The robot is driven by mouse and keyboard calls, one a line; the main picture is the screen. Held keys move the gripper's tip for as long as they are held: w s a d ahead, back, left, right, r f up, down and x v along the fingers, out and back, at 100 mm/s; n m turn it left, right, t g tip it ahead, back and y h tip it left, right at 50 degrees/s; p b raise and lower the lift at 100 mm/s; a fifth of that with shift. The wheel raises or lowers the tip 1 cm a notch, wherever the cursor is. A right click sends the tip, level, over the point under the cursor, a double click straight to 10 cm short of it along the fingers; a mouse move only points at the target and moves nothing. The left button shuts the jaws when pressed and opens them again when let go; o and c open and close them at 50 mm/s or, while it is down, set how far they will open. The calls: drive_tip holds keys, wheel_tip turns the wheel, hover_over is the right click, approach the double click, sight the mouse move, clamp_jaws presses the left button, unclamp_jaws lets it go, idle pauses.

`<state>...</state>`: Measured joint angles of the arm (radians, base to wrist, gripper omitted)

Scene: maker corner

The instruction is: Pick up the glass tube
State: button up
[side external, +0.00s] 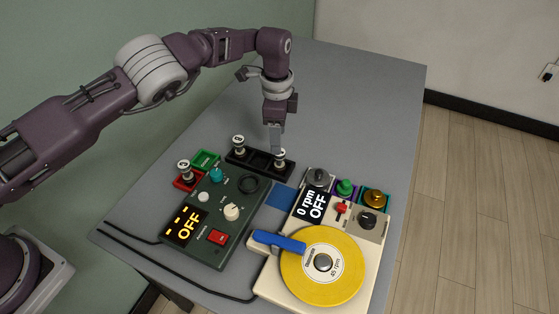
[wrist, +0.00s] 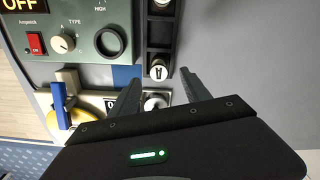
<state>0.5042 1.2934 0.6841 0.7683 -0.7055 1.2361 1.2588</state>
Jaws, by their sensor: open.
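Several small tubes with dark, white-marked tops are in view; which one the task means is not marked. One tube (side external: 280,158) stands in the right end of a black tray (side external: 260,164), and another tube (side external: 238,143) stands in its left end. A third tube (side external: 183,168) stands in a small red tray (side external: 187,181). My gripper (side external: 276,147) points down just above the right-end tube. In the wrist view my gripper (wrist: 160,79) is open and empty, with that tube's top (wrist: 158,71) showing between its fingertips. The lower part of that tube is hidden there.
A dark green tester (side external: 208,228) with an OFF display and knobs stands in front of the tray. A cream turntable (side external: 371,243) with a yellow record stands to the right. A green tray (side external: 206,158) lies nearby. The table's back (side external: 345,90) is clear.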

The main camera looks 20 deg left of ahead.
sight(279, 158)
drive_tip(key=shift+m, duration=0.3)
wheel_tip(279, 158, down, 8)
drive_tip(key=shift+s+d+f, duration=0.1)
drive_tip(key=shift+d+f, duration=0.05)
drive_tip(key=shift+f, duration=0.05)
clamp_jaws()
